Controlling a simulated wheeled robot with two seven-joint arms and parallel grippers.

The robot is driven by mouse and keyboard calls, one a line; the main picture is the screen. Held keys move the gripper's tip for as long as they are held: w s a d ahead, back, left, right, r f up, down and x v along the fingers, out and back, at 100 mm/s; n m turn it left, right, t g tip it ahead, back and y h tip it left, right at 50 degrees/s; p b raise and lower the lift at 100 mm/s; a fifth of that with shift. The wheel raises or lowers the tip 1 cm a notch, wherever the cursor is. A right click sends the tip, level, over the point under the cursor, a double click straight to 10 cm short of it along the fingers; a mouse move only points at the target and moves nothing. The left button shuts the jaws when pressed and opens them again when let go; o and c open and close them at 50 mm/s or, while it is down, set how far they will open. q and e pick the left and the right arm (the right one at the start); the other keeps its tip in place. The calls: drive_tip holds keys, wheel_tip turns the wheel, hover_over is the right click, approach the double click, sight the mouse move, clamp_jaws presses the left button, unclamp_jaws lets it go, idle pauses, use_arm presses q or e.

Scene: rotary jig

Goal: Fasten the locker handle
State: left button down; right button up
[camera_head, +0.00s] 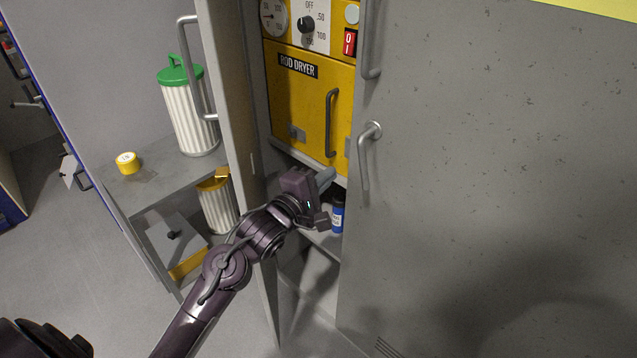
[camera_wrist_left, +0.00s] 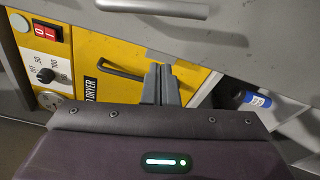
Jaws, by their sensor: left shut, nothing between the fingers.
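The locker's turn handle (camera_head: 368,150), a grey lever on a round pivot, hangs down on the right-hand locker door (camera_head: 480,180). A longer grey pull bar (camera_head: 372,40) is above it. The left-hand locker door (camera_head: 232,130) stands open, with a grey bar handle (camera_head: 192,70). My left gripper (camera_head: 326,178) is shut and empty. It is at the open gap, below the yellow rod dryer and left of and below the turn handle. Its closed fingers (camera_wrist_left: 160,84) show in front of the dryer in the left wrist view. My right gripper is out of view.
The rod dryer (camera_head: 298,105) with its own dark handle (camera_head: 331,123) fills the upper locker. A blue bottle (camera_head: 338,215) stands below it, close to my gripper. Left of the open door, a shelf (camera_head: 150,190) holds a green-lidded canister (camera_head: 190,115) and a yellow tape roll (camera_head: 127,163).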

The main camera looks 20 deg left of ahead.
use_arm(q)
drive_tip(key=x, duration=0.5)
drive_tip(key=shift+d+r+p, duration=0.1)
drive_tip(key=shift+r+p, duration=0.05)
drive_tip(key=shift+p, duration=0.25)
drive_tip(key=s+d, duration=0.1)
drive_tip(key=s+d+p, duration=0.1)
drive_tip(key=d, duration=0.1)
drive_tip(key=shift+s+r, duration=0.15)
drive_tip(key=shift+r, duration=0.2)
drive_tip(key=shift+d, duration=0.1)
drive_tip(key=shift+s+d+n+p, duration=0.1)
drive_tip(key=shift+d+n+p, duration=0.1)
drive_tip(key=shift+n+p, duration=0.35)
drive_tip(key=shift+p, duration=0.35)
